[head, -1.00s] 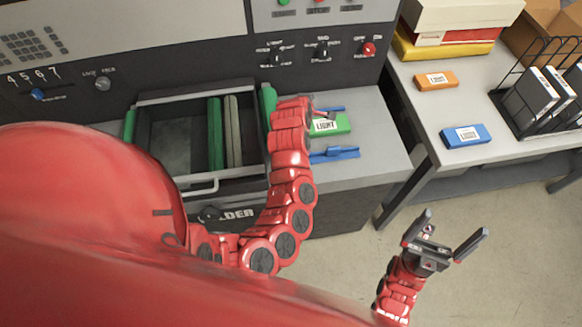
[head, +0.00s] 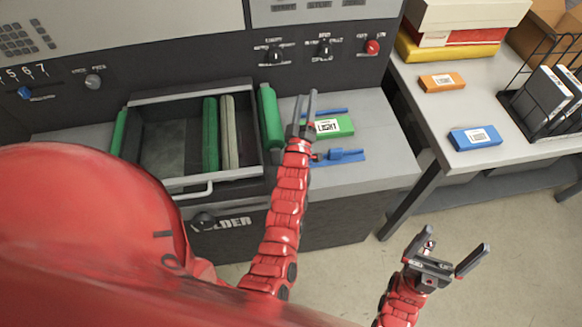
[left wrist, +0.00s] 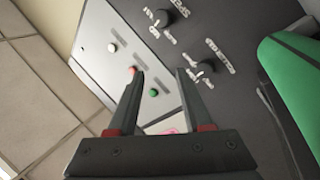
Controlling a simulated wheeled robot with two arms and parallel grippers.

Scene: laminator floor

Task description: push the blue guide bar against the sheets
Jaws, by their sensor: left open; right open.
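The blue guide bar (head: 345,156) with a raised knob lies on the grey side shelf, in front of a green pack labelled LIGHT (head: 340,126). A second blue strip (head: 331,112) shows along the pack's far side. Loose sheets cannot be told apart from the pack. My left gripper (head: 304,104) is open and empty at the pack's left end, overlapping it in the head view; its height is unclear. In the left wrist view my left gripper (left wrist: 158,82) points at a panel with knobs. My right gripper (head: 452,254) is open and empty over the floor.
A green roller (head: 270,118) stands left of my left gripper, beside an open bay (head: 180,182) with a front handle. The control panel (head: 320,65) rises behind. On the right table (head: 520,155) are orange (head: 442,82) and blue (head: 474,138) packs and a wire rack.

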